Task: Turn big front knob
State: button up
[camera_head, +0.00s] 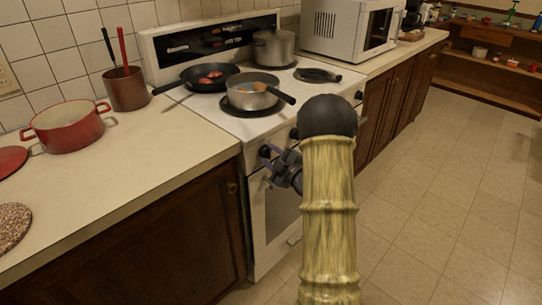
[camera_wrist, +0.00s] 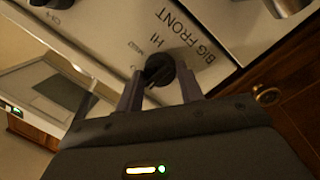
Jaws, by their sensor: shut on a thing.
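The big front knob (camera_wrist: 159,68) is a round black stove knob in the wrist view. The printed words "BIG FRONT", "HI" and "MED" show beside it on the white panel. My gripper (camera_wrist: 161,78) is shut on the knob, one finger on each side. In the head view my gripper (camera_head: 273,158) is at the left end of the front panel of the white stove (camera_head: 214,105). My arm hides part of the stove front there, and the fingers partly cover the knob.
A saucepan (camera_head: 243,98), a black frying pan (camera_head: 196,83) with red food and a lidded pot (camera_head: 273,50) stand on the stove. A red pot (camera_head: 66,133) sits on the left counter. A microwave (camera_head: 335,32) stands behind right. Open floor (camera_head: 440,220) lies at right.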

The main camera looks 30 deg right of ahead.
jog(key=m+p, duration=0.2)
jog(key=m, duration=0.3)
jog(key=shift+r+g+p, duration=0.15)
jog(key=shift+g+p, duration=0.15)
jog(key=shift+p, duration=0.05)
jog(key=shift+d+m+g+y+p, duration=0.1)
jog(key=shift+m+g+y+p, duration=0.2)
jog(key=shift+m+p, duration=1.15)
jog(key=shift+f+m+b, duration=0.2)
jog(key=shift+m+b, duration=0.05)
jog(key=shift+b, duration=0.05)
jog(key=o, duration=1)
jog(key=shift+r, duration=0.1)
jog(key=v, duration=1.7)
jog(key=shift+s, duration=0.2)
